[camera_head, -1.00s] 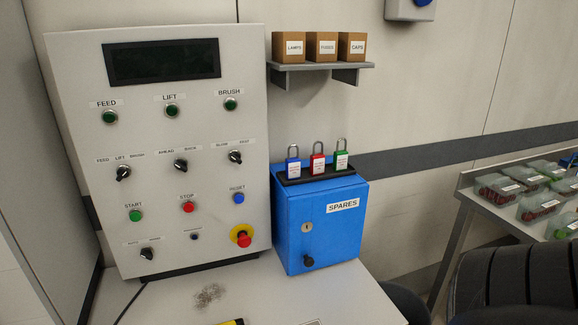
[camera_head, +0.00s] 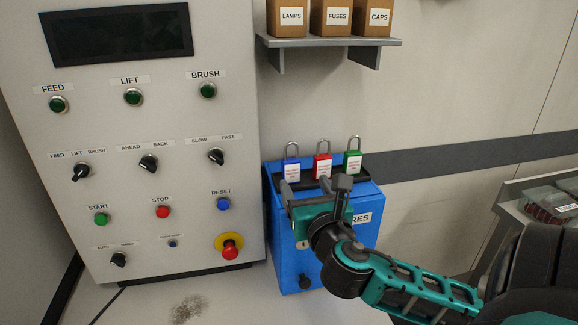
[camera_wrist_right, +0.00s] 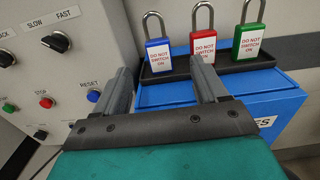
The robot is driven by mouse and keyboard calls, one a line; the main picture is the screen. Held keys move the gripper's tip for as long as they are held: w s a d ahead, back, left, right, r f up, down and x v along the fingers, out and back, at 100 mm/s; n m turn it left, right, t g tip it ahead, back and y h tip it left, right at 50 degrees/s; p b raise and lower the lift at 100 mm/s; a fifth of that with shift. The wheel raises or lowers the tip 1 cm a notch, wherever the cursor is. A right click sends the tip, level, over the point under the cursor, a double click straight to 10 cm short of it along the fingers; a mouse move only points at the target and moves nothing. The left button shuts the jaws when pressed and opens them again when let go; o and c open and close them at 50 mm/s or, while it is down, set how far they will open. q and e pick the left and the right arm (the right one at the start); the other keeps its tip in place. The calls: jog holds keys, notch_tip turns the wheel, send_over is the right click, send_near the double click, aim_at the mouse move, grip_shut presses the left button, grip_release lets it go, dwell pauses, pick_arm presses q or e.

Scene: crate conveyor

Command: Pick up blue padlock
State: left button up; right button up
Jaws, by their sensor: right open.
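The blue padlock (camera_head: 291,171) stands upright with its shackle up, at the left of a row on a black tray (camera_head: 309,182) on the blue SPARES box (camera_head: 286,248). A red padlock (camera_head: 323,166) and a green padlock (camera_head: 352,162) stand to its right. My right gripper (camera_head: 306,188) is open and empty in front of the tray, just below the padlocks. In the right wrist view the blue padlock (camera_wrist_right: 158,57) shows beyond and between the two fingers (camera_wrist_right: 163,72), with no contact visible. My left gripper is not in view.
A grey control panel (camera_head: 130,220) with knobs and buttons stands close on the left. A shelf (camera_head: 325,42) with cardboard boxes hangs above the padlocks. A side table (camera_head: 512,205) with packed trays is at the right.

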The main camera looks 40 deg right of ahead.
aim_at(292, 167)
jog(key=x, duration=0.7)
jog(key=shift+r, duration=0.1)
jog(key=shift+f+x, duration=0.1)
jog(key=shift+x, duration=1.2)
jog(key=shift+f+x, duration=0.15)
jog(key=shift+x, duration=1.2)
jog(key=shift+a, duration=0.2)
jog(key=c, duration=1.1)
